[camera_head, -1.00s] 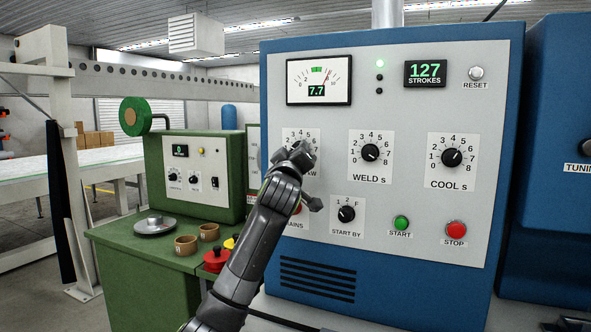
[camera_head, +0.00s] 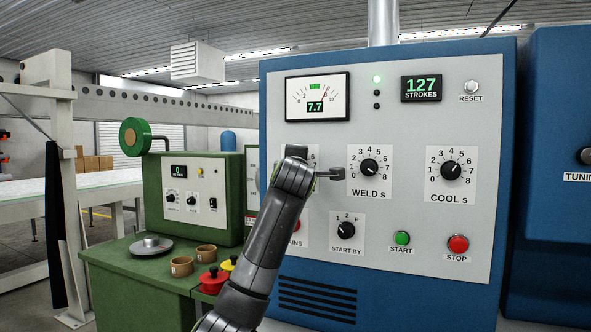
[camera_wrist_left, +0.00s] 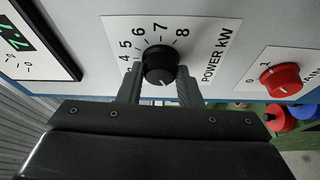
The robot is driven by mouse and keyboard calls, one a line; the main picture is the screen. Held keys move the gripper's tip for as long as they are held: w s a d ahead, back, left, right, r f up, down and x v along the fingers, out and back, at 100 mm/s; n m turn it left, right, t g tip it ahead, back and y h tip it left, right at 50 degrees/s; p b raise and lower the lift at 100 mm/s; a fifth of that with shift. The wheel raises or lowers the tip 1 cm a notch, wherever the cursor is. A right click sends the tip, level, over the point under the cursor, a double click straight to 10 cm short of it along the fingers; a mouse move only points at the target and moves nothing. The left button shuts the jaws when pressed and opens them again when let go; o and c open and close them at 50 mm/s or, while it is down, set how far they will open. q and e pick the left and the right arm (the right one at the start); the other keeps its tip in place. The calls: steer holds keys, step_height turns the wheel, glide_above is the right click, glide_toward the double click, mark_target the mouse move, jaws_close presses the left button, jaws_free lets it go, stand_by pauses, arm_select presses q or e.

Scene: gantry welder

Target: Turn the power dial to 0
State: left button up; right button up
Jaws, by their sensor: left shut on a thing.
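The power dial (camera_wrist_left: 160,64) is a black round knob on a white plate marked POWER kW in the left wrist view. The numbers 4 to 8 show; the lower ones are hidden. A white pointer mark shows on the knob's near side. My left gripper (camera_wrist_left: 160,78) has one finger on each side of the knob and is shut on it. In the head view my left arm covers the dial, and only a strip of its plate (camera_head: 314,155) shows. The panel meter (camera_head: 317,97) reads 7.7. My right gripper is not in view.
The weld dial (camera_head: 369,167) and cool dial (camera_head: 451,171) sit right of the power dial. Below are the start-by switch (camera_head: 346,230), green start button (camera_head: 402,238) and red stop button (camera_head: 458,244). A red mains knob (camera_wrist_left: 281,79) is close by in the wrist view.

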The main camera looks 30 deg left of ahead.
arm_select(q)
steer(key=shift+n+g, duration=0.3)
steer(key=shift+n, duration=0.3)
steer(key=o, duration=1)
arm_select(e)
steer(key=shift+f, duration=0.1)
arm_select(q)
steer(key=b+v, duration=0.4)
steer(key=v, duration=1.3)
steer(key=shift+s, duration=0.2)
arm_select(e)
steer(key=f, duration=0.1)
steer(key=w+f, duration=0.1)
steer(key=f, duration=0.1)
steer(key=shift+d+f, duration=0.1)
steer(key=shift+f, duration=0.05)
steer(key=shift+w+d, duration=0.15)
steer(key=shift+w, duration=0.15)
